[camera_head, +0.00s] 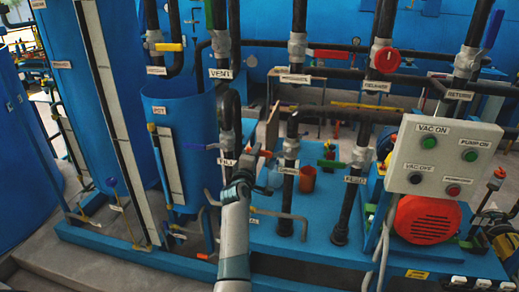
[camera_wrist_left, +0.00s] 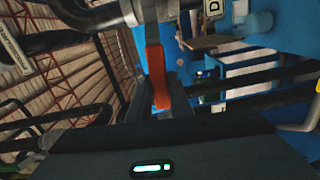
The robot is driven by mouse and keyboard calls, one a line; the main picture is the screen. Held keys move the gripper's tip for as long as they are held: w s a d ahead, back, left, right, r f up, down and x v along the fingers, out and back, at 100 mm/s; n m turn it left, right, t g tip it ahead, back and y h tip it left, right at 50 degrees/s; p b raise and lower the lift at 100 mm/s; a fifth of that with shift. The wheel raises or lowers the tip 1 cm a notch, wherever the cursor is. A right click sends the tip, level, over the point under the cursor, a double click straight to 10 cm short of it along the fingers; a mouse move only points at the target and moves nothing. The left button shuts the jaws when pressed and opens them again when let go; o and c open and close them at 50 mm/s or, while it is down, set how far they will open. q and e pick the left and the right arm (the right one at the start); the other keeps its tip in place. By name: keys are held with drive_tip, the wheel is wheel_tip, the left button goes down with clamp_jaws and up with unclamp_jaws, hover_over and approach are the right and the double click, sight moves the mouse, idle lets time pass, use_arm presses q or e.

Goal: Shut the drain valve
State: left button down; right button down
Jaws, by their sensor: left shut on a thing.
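The drain valve (camera_head: 290,148) sits on a black vertical pipe in the middle of the head view, above a small label that is hard to read. Its red-orange handle (camera_head: 265,153) points left from the valve, towards my left gripper (camera_head: 251,162). In the left wrist view the handle (camera_wrist_left: 157,75) runs down from a metal valve body (camera_wrist_left: 150,10) to between the dark fingers. My left gripper is shut on this handle; the fingers partly hide its end. My right gripper is not in view.
The fill pipe (camera_head: 229,115) stands close to the left of my gripper. Another valve (camera_head: 361,155) stands to the right. The control panel (camera_head: 443,162) and red motor (camera_head: 425,219) are further right.

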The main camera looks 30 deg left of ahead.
use_arm(q)
drive_tip(key=shift+f+n, duration=0.35)
drive_tip(key=shift+n, duration=0.05)
drive_tip(key=shift+f, duration=0.2)
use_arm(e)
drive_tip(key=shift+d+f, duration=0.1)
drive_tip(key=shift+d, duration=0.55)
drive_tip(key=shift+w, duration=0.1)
use_arm(q)
drive_tip(key=c, duration=1.6)
unclamp_jaws()
drive_tip(key=shift+w+f, duration=0.1)
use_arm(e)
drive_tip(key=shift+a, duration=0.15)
